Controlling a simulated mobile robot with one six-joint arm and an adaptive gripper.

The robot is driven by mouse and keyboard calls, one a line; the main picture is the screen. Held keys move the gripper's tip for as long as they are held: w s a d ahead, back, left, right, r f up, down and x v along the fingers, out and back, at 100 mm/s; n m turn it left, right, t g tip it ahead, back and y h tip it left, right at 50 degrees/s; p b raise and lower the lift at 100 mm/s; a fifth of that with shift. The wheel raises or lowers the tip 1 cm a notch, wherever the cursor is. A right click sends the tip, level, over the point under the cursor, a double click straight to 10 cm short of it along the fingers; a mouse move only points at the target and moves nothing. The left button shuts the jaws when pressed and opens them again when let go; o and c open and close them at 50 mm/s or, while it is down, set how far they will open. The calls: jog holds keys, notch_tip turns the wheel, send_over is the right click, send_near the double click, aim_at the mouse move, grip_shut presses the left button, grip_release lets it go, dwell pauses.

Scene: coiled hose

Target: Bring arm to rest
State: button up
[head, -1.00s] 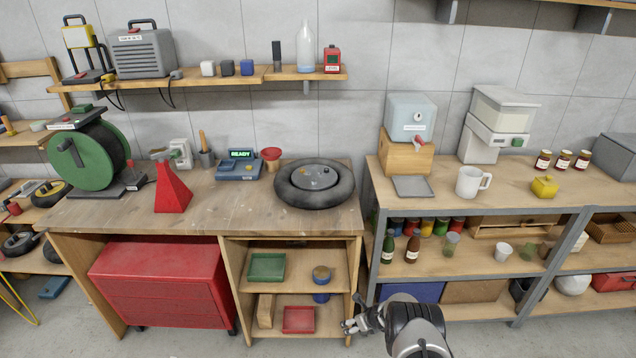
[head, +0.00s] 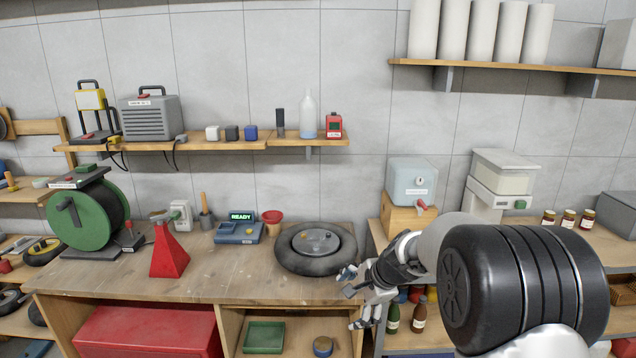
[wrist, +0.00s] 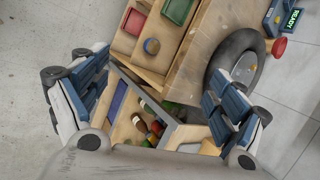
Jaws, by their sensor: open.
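My gripper (head: 357,298) is open and empty in the head view, in front of the right end of the wooden workbench (head: 190,285). In the wrist view its two fingers (wrist: 155,110) stand wide apart with nothing between them. The coiled black hose (head: 291,262) lies in a ring on the bench, behind and to the left of the gripper, and does not appear to be held. It also shows in the wrist view (wrist: 217,62), partly behind a finger. A grey round piece sits in the ring's middle. My arm hides much of the right-hand rack.
A green reel (head: 85,215), a red funnel-shaped piece (head: 169,252) and a device reading READY (head: 238,233) stand on the bench. A shelf (head: 205,146) runs above. Bottles (head: 392,318) sit in the rack beneath my arm. The bench's front middle is clear.

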jog(key=s+r+n+h, duration=0.1)
jog(key=s+r+n, duration=0.3)
jog(key=s+r, duration=0.45)
jog(key=s+r+n, duration=0.4)
jog(key=s+r, duration=0.1)
jog(key=s, duration=0.6)
jog(key=s+d+n+h, duration=0.1)
jog(key=s+d+n, duration=0.1)
jog(key=s, duration=0.8)
jog(key=s+d+f+n+h, duration=0.1)
jog(key=s+d+n+h, duration=0.1)
jog(key=s, duration=0.8)
jog(key=d+n, duration=0.1)
jog(key=n, duration=0.1)
jog(key=shift+s+d+f+n+g, duration=0.2)
jog(key=shift+d+f+n+g, duration=0.05)
jog(key=shift+f+n+g, duration=0.05)
